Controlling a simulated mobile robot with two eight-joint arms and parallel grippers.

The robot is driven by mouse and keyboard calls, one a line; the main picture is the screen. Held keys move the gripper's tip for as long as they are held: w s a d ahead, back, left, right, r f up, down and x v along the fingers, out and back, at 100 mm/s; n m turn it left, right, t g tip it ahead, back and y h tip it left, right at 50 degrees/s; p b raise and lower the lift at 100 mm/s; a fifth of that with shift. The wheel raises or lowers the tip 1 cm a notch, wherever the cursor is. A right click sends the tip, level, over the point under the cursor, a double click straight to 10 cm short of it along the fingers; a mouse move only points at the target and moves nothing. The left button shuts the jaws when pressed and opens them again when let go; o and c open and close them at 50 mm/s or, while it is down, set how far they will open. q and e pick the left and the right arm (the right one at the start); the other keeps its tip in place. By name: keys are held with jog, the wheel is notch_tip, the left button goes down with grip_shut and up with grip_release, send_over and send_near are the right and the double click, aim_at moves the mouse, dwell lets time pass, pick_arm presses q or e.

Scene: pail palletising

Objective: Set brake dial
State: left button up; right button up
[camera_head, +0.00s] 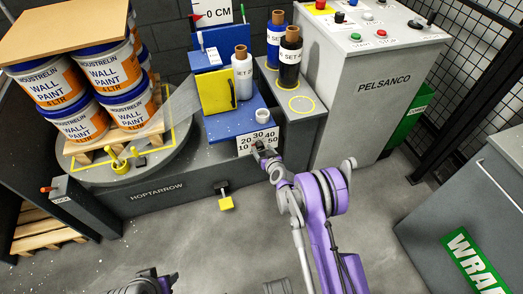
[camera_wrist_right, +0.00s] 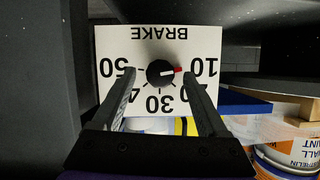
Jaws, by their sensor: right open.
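The brake dial is a black round knob (camera_wrist_right: 159,74) with a red pointer mark, on a white plate (camera_wrist_right: 112,45) lettered BRAKE and numbered 10 to 50. The wrist view shows it upside down. The red mark points toward the 10. The plate also shows in the head view (camera_head: 258,136), on the front of the blue machine part. My right gripper (camera_head: 262,151) is in front of the plate and hides the knob there. In the wrist view its fingers (camera_wrist_right: 159,80) are open, one on each side of the knob. I cannot tell whether they touch it.
Paint pails (camera_head: 95,80) stand on a pallet on the turntable (camera_head: 180,150) at left. Film rolls (camera_head: 290,58) stand behind the dial. A grey PELSANCO control cabinet (camera_head: 370,110) is at right. A yellow pedal (camera_head: 226,203) sticks out low in front.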

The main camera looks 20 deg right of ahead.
jog(key=shift+w+f, duration=0.15)
jog(key=shift+w, duration=0.3)
jog(key=shift+c, duration=0.2)
grip_shut()
